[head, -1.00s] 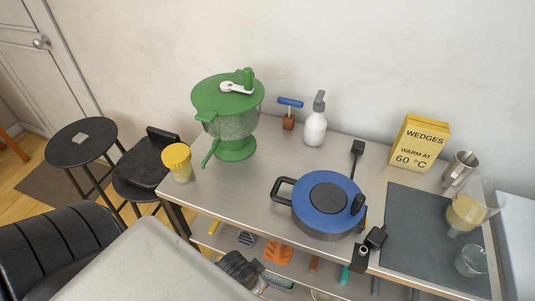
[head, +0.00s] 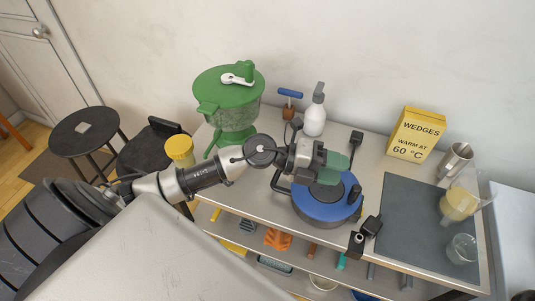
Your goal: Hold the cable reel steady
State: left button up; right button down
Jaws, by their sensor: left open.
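The cable reel (head: 316,212) is a blue drum with a dark centre disc, standing on the metal worktop in the middle of the head view. It has a black side handle at its left and a black knob (head: 355,193) at its right. My left arm reaches in from the left. My left gripper (head: 336,168) is open over the far part of the reel and hides some of its top and side handle. I cannot tell whether the fingers touch the reel. My right gripper is not in view.
A green strainer-like device (head: 228,95), yellow-lidded jar (head: 180,150) and white pump bottle (head: 314,120) stand behind or left. A black plug (head: 372,226) lies right of the reel. A yellow box (head: 416,135), metal cup (head: 455,160) and glassware (head: 461,249) stand right, around a dark mat (head: 405,220).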

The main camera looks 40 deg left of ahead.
aim_at(275, 175)
pick_arm(q)
jog(key=a+f+m+g+y, duration=0.1)
jog(key=a+f, duration=0.1)
jog(key=a+f+g+y, duration=0.1)
jog(key=a+f+y, duration=0.1)
jog(key=a+f+m+g+y, duration=0.1)
jog(key=a+f+g+y, duration=0.1)
jog(key=a, duration=0.1)
jog(key=shift+w+m, duration=0.3)
jog(key=shift+w, duration=0.05)
jog(key=a+f+g+y, duration=0.2)
jog(key=a+y, duration=0.4)
jog(key=a, duration=0.5)
jog(key=shift+b+x, duration=3.1)
jog(key=shift+x, duration=1.55)
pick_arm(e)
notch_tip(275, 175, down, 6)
pick_arm(q)
jog(key=shift+c, duration=0.2)
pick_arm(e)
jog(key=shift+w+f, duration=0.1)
pick_arm(q)
grip_shut()
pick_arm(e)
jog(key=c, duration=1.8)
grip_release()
